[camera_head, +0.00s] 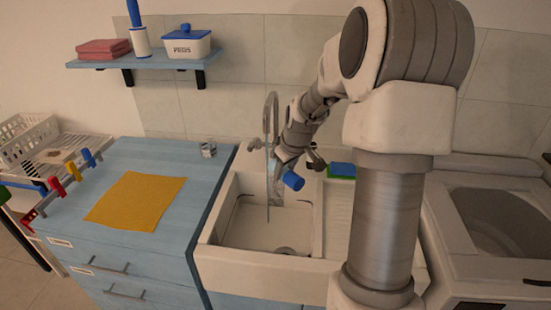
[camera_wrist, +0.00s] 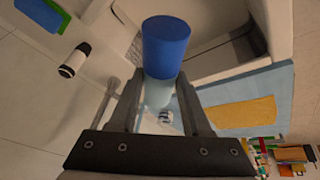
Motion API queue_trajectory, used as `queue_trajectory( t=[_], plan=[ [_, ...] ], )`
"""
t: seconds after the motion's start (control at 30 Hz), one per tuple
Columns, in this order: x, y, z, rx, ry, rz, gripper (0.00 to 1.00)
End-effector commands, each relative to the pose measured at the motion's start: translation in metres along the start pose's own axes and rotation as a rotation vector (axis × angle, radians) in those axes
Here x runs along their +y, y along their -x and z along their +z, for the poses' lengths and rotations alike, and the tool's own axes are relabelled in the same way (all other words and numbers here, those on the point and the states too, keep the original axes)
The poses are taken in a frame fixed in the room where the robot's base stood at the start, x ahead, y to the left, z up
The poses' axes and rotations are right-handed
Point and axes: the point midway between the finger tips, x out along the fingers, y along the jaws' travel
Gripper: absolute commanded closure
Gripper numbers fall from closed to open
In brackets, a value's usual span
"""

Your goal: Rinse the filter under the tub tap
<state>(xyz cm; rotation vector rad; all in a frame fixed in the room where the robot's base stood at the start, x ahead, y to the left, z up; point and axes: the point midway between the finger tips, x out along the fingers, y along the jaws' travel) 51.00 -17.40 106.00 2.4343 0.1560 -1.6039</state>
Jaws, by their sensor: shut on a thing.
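The filter is a cylinder with a blue end (camera_head: 293,181) and a pale translucent body. My gripper (camera_head: 281,172) is shut on it above the sink basin, and the filter hangs tilted. In the wrist view the gripper (camera_wrist: 160,88) has its fingers on either side of the translucent body, with the blue end (camera_wrist: 166,48) beyond the tips. The tap (camera_head: 270,108) is a tall curved spout behind the basin. A thin bluish stream (camera_head: 267,200) drops from it into the sink, just left of the blue end. I cannot tell whether the water touches the filter.
The white sink (camera_head: 230,258) lies below, with a ribbed drainboard to its right. A green-and-blue sponge (camera_head: 341,170) rests behind it. A yellow cloth (camera_head: 137,200) and a small glass (camera_head: 208,149) are on the blue counter. A washing machine (camera_head: 500,220) stands at right.

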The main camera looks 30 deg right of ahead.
Motion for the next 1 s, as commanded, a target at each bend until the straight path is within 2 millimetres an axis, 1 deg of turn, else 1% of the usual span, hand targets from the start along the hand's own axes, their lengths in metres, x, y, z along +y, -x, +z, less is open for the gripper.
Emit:
queue_trajectory(
  t=[0.03,0.1,0.5,0.63,1.0],
  plan=[
    [-0.001,0.007,0.001,0.001,0.0,0.002,1.0],
    [-0.003,0.014,0.004,0.001,0.0,0.001,1.0],
    [-0.013,0.048,0.019,0.001,-0.001,0.002,1.0],
    [-0.016,0.053,0.022,0.0,0.0,0.0,1.0],
    [-0.016,0.053,0.023,0.0,0.0,0.0,1.0]
  ],
)
